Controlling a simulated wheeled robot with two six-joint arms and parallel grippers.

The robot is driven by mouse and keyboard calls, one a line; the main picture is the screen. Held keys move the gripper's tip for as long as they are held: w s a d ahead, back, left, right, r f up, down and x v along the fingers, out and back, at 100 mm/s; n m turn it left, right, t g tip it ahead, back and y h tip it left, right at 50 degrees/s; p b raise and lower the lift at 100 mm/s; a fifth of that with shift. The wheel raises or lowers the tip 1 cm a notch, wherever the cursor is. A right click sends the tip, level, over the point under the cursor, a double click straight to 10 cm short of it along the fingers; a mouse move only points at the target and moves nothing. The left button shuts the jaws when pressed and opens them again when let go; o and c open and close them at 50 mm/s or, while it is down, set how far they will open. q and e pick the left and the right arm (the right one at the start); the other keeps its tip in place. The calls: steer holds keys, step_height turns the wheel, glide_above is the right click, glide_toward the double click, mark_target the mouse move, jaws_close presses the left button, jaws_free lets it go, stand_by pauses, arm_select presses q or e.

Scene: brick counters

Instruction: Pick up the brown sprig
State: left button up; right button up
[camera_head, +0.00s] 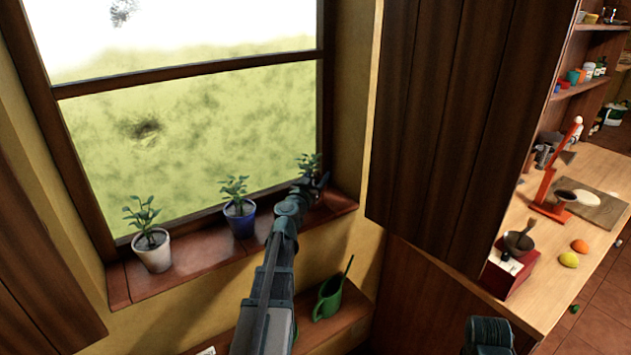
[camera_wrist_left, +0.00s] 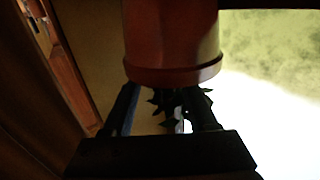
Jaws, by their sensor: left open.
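The brown sprig is a small leafy plant in a reddish-brown pot. In the head view its leaves (camera_head: 308,163) show at the right end of the windowsill, and my left gripper (camera_head: 316,184) hides its pot. In the left wrist view the pot (camera_wrist_left: 172,40) appears upside down, with its dark leaves (camera_wrist_left: 180,104) below the rim. The left gripper (camera_wrist_left: 165,92) is open, one finger on each side of the leaves near the rim. I cannot tell whether the fingers touch the pot. My right gripper does not show.
A blue-potted plant (camera_head: 240,217) and a white-potted plant (camera_head: 152,250) stand left on the brick sill (camera_head: 195,265). A green watering can (camera_head: 328,298) sits on a lower ledge. A dark wooden shutter (camera_head: 460,120) hangs right of the sill. A cluttered wooden counter (camera_head: 545,270) is farther right.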

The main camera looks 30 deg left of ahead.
arm_select(q)
steer(key=shift+x, duration=0.85)
jaws_close()
steer(key=shift+r, duration=0.1)
